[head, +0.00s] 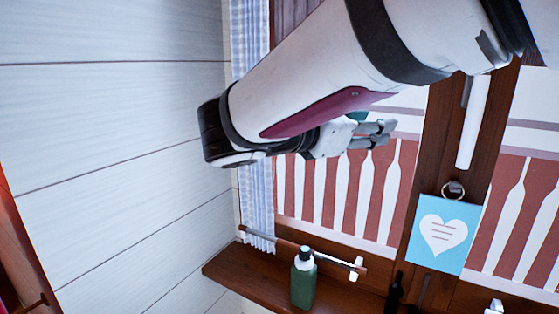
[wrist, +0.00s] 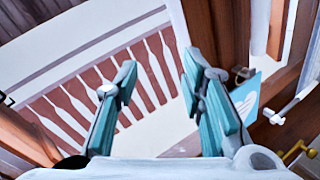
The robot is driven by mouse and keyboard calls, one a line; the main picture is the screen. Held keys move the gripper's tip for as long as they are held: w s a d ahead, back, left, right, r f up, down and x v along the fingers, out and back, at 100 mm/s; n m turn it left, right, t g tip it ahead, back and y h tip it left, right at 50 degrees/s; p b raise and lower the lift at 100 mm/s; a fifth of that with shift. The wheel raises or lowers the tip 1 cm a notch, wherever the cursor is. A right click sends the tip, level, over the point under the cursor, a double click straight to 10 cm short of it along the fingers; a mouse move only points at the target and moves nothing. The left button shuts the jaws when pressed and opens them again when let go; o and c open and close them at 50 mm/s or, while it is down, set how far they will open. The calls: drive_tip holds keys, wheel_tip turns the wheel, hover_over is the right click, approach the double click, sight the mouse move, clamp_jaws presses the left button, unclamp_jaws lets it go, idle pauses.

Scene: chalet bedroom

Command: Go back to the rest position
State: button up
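My gripper (head: 374,133) is at the end of my raised arm, in front of the window in the head view. In the wrist view my gripper (wrist: 156,82) shows two teal-padded fingers spread well apart, with nothing between them. Through the gap I see the white and red railing outside. The gripper touches nothing that I can see.
A blue card with a heart (head: 442,233) hangs on the window frame. A checked curtain (head: 257,200) hangs beside the plank wall (head: 110,150) at left.

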drive_tip(key=s+d+f+m+g+y, duration=0.2)
drive_tip(key=s+d+f+m+g, duration=0.3)
drive_tip(key=s, duration=0.3)
drive_tip(key=s+d+f+m+g+y, duration=0.25)
drive_tip(key=s+d+f+m, duration=0.25)
drive_tip(key=s+d, duration=0.25)
drive_tip(key=s+a+f+m+y, duration=0.4)
drive_tip(key=s+f+m+y, duration=0.1)
drive_tip(key=s+f, duration=0.15)
drive_tip(key=s+a+f+m+y, duration=0.35)
drive_tip(key=s+f+m, duration=0.2)
drive_tip(key=s, duration=0.25)
wheel_tip(320, 180, up, 16)
drive_tip(key=t+y+p, duration=0.1)
drive_tip(key=t+p, duration=0.1)
drive_tip(key=p, duration=1.1)
drive_tip(key=shift+d+p, duration=0.15)
drive_tip(key=shift+p, duration=0.2)
drive_tip(key=shift+r+m, duration=0.1)
drive_tip(key=shift+m, duration=0.15)
